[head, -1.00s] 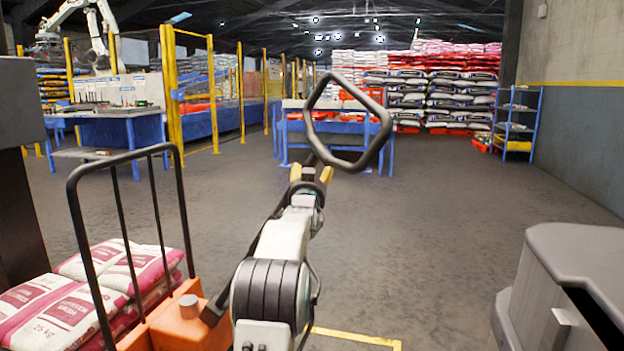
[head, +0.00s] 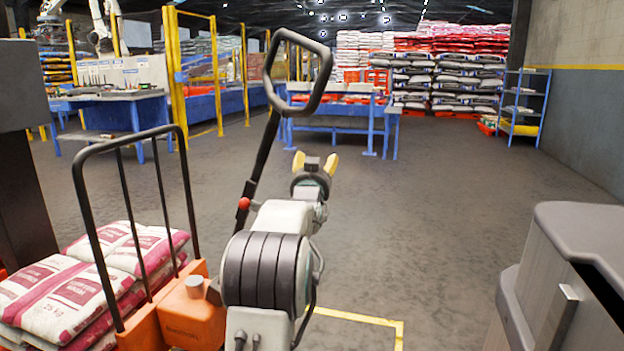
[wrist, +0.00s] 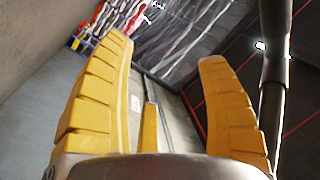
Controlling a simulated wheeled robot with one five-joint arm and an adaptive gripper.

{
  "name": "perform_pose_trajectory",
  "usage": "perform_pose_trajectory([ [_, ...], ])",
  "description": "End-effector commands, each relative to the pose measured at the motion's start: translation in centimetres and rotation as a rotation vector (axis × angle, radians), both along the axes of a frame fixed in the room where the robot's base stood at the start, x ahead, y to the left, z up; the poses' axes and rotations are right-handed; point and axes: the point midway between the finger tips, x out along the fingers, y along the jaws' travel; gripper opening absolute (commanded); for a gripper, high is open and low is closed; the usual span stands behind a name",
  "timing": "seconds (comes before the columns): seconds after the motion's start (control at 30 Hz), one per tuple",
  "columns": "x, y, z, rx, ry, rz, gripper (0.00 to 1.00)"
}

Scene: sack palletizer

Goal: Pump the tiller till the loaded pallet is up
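The black tiller's loop handle (head: 322,88) stands up in the head view, and its shaft (head: 262,155) runs down behind my arm, with a red knob (head: 244,203) on it. My gripper (head: 315,162) is open and empty, its yellow fingers pointing up, just right of the shaft and below the loop. In the wrist view my gripper (wrist: 165,85) has its fingers wide apart. The dark shaft (wrist: 275,75) passes outside the right finger, not between them. The orange pallet truck (head: 190,318) carries stacked pink and white sacks (head: 70,290). The pallet under them is not visible.
A black guard rail (head: 130,225) stands between the sacks and my arm. A grey cabinet (head: 585,245) is close at right. A yellow floor line (head: 360,319) lies ahead. The floor (head: 440,200) beyond is clear up to a blue table (head: 330,108).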

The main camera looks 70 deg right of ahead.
Motion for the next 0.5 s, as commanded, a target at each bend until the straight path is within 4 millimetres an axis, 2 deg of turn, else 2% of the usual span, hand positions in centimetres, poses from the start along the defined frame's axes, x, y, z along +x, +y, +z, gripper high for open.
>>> perform_pose_trajectory([
  [0.2,-0.3,2.9,-0.2,-0.001,0.000,0.002,0.68],
  [0.5,-0.8,5.8,-0.5,-0.003,0.000,0.003,0.68],
])
